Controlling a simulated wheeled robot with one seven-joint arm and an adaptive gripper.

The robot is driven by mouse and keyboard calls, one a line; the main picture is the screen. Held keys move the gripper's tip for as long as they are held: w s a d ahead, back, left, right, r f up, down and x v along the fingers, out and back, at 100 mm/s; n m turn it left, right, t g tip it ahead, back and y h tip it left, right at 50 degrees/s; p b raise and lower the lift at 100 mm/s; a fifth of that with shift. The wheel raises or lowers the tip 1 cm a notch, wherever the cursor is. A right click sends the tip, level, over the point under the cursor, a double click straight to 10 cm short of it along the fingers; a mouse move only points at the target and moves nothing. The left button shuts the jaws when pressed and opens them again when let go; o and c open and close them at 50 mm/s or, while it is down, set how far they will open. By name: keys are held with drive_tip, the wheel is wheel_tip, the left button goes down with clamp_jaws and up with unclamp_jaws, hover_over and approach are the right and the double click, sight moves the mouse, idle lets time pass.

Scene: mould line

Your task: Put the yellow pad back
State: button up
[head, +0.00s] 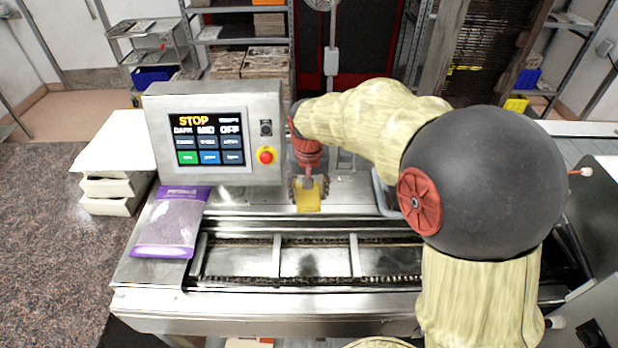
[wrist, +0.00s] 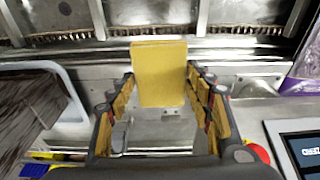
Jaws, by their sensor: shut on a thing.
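The yellow pad (head: 308,199) is a flat, roughly square piece. My gripper (head: 308,183) is shut on it and points down over the metal machine top, just right of the control panel. In the wrist view the pad (wrist: 159,75) stands between the fingertips of my gripper (wrist: 160,82), its broad face towards the camera. Its far edge appears near the rail by the chain conveyor. I cannot tell whether the pad touches the metal below it.
A control panel (head: 215,172) with a red stop button (head: 265,156) stands close left of my gripper. A purple bag (head: 170,222) lies at the machine's left end. The chain conveyor (head: 310,262) runs in front. A grey-rimmed tray (wrist: 68,92) is at left in the wrist view.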

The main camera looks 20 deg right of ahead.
drive_tip(key=w+d+f, duration=0.2)
drive_tip(key=w+f, duration=0.1)
drive_tip(key=w+d+f+p, duration=0.1)
drive_tip(key=w+d+f, duration=0.2)
drive_tip(key=w, duration=0.1)
drive_tip(key=w+d+f, duration=0.2)
drive_tip(key=w, duration=0.2)
drive_tip(key=shift+d+f+p, duration=0.4)
drive_tip(key=shift+w+d+f, duration=0.3)
drive_tip(key=shift+w+f, duration=0.05)
drive_tip(key=shift+f, duration=1.65)
drive_tip(key=shift+f, duration=0.2)
drive_tip(key=o, duration=1.1)
drive_tip(key=shift+r, duration=0.1)
